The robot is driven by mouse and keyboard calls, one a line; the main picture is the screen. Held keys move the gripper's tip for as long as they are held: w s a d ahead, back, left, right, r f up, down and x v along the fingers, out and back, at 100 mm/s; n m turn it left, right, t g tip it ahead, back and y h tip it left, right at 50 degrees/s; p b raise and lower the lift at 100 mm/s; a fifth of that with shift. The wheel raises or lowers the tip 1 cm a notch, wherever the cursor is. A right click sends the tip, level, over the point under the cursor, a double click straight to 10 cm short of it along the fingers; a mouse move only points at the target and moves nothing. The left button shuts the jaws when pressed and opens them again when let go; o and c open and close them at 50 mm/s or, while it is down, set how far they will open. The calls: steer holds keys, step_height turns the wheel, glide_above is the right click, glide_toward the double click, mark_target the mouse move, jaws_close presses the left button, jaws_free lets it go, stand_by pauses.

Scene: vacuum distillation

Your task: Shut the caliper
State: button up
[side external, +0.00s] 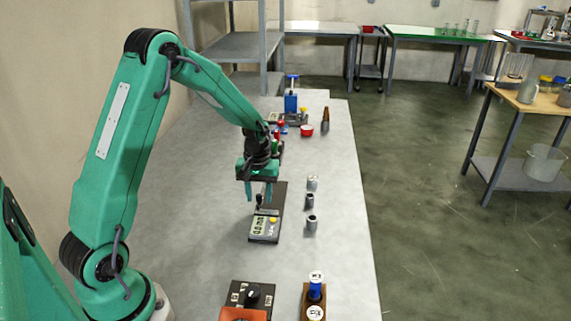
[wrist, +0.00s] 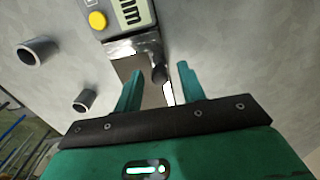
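The caliper (side external: 265,228) lies on the grey bench below my gripper, a dark flat body with a digital display and a yellow button. In the wrist view its display end (wrist: 128,14) is at the top, with a metal slide piece and a short dark post (wrist: 158,72) below it. My gripper (side external: 259,194) points down over the caliper's far part. In the wrist view my gripper (wrist: 160,72) has its two green fingers apart, one on each side of the post, with gaps showing. The caliper's far end is partly hidden by my gripper.
Several small metal cylinders stand right of the caliper, one being a hollow cylinder (side external: 312,223). A dark box with a knob (side external: 253,296) and a wooden holder with blue-and-white pieces (side external: 315,296) are in front. A red dish (side external: 306,131) and brown bottle (side external: 325,119) stand behind. The bench's left side is clear.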

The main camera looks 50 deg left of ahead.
mark_target(259, 195)
steer(key=shift+r, duration=2.7)
steer(key=shift+r, duration=0.1)
steer(key=shift+s+d+r, duration=0.2)
steer(key=shift+d+r, duration=0.15)
steer(key=shift+r, duration=0.2)
steer(key=s+d+r+m+t, duration=0.35)
steer(key=s+d+r, duration=0.35)
steer(key=r, duration=0.4)
steer(key=s+d+r+m+t, duration=0.1)
steer(key=s+d+r+m, duration=0.1)
steer(key=s, duration=0.4)
steer(key=s+d+r+m+t, duration=0.1)
steer(key=s+d+r+m, duration=0.1)
steer(key=s, duration=0.4)
steer(key=shift+s+d+m, duration=0.2)
steer(key=shift+d+m, duration=0.55)
steer(key=shift+d, duration=0.35)
steer(key=shift+r, duration=0.1)
